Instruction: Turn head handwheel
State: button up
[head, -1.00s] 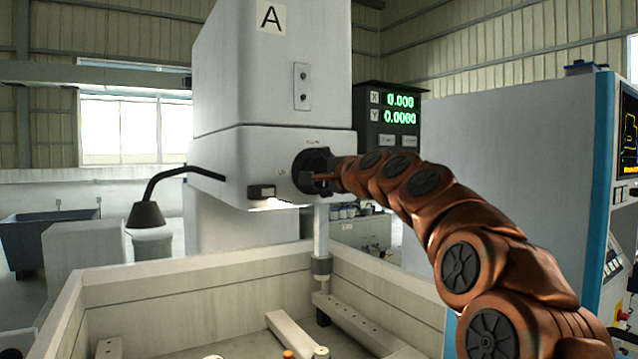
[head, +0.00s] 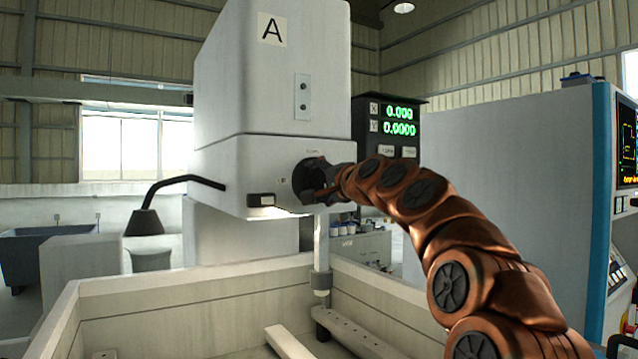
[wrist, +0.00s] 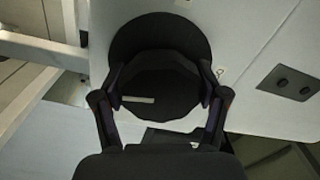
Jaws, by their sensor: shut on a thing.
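The head handwheel (head: 302,182) is a dark round wheel on the front of the white machine head marked A. My gripper (head: 318,188) reaches it from the right, and the arm partly covers the wheel. In the wrist view the handwheel (wrist: 160,38) shows as a black disc with a many-sided black front part and a short pale mark. My gripper (wrist: 162,84) has its two fingers on either side of that front part, shut on it. The contact faces are dark and hard to make out.
A white-walled tank (head: 180,285) lies below the head. A black lamp (head: 145,222) hangs at left. A readout (head: 398,125) with green digits stands behind the wheel. A tall white and blue cabinet (head: 510,170) stands at right, close to my arm.

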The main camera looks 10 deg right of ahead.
jog(key=o, duration=1.2)
jog(key=shift+v, duration=6)
